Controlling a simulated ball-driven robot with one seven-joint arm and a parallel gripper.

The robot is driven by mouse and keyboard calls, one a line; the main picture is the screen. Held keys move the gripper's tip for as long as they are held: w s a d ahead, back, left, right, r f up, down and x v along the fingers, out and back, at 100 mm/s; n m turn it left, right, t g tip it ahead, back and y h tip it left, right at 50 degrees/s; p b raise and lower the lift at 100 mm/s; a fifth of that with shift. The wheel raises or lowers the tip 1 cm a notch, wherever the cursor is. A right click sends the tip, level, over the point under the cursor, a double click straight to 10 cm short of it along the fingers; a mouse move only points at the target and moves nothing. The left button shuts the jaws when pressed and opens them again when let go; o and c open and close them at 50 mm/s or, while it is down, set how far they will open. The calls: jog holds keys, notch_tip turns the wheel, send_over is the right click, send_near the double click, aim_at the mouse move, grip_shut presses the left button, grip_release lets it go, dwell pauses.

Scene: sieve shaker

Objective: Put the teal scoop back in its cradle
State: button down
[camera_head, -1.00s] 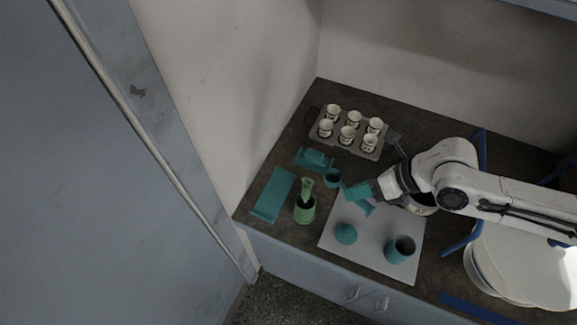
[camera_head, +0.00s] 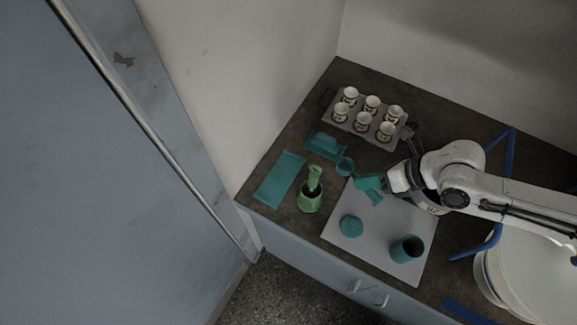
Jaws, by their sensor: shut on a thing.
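My gripper (camera_head: 383,183) is over the far left part of the pale grey board (camera_head: 385,235). It is shut on a teal piece (camera_head: 368,181), which I take to be the handle of the teal scoop. A round teal cup (camera_head: 345,166), which looks like the scoop's bowl, is just left of it; whether they join is too small to tell. A teal flap (camera_head: 375,197) shows just below the jaws. A teal block-like holder (camera_head: 326,146), possibly the cradle, is on the dark counter left of the cup, apart from my gripper.
A flat teal tray (camera_head: 279,178) lies at the counter's left. A green mortar with a pestle (camera_head: 309,198) stands beside the board. A teal dome (camera_head: 351,226) and teal jar (camera_head: 407,249) are on the board. A cup tray (camera_head: 362,127) is behind; a white basin (camera_head: 535,265) is right.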

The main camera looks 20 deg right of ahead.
jog(key=shift+w+a+f, duration=0.25)
jog(key=shift+w+f, duration=0.1)
jog(key=shift+w, duration=0.05)
jog(key=w+a+b, duration=0.1)
jog(key=w+a, duration=1)
jog(key=w, duration=0.4)
notch_tip(320, 180, down, 6)
jog(key=b, duration=0.4)
jog(key=shift+f+b, duration=0.15)
jog(key=shift+b, duration=0.2)
jog(key=shift+w+a+f, duration=0.1)
jog(key=shift+w+f, duration=0.1)
jog(key=shift+f, duration=0.05)
jog(key=shift+f, duration=0.1)
jog(key=c, duration=0.9)
grip_release()
jog(key=shift+c, duration=0.2)
